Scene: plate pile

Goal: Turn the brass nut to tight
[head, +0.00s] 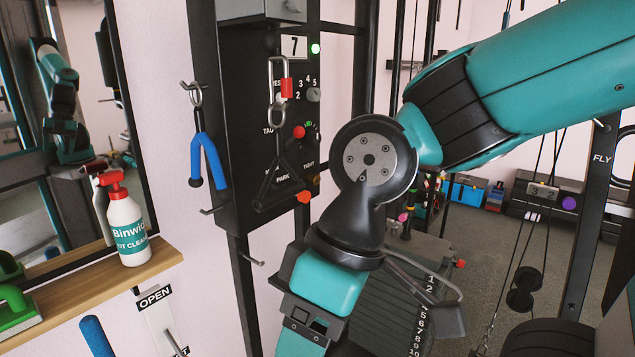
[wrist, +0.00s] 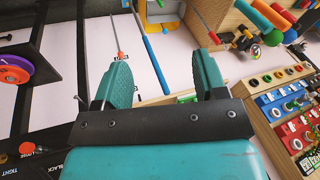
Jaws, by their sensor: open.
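A small brass-coloured piece, apparently the brass nut (head: 316,180), shows beside the TIGHT label on the black panel (head: 240,130) in the head view. It is too small there to read its turn. In the wrist view the TIGHT label and an orange knob (wrist: 27,147) lie at the lower left edge; I cannot make out the nut clearly there. My gripper (wrist: 162,72) is open, with nothing between its teal fingers, and points away from the panel markings. In the head view my arm hangs right of the panel, and the fingertips are out of frame.
A carabiner with a red sleeve (head: 285,88) and a black triangular handle (head: 283,175) hang before the panel. A blue-gripped handle (head: 205,155) hangs to its left. A spray bottle (head: 127,225) stands on a wooden shelf (head: 155,262). A weight stack (head: 390,310) is behind my arm.

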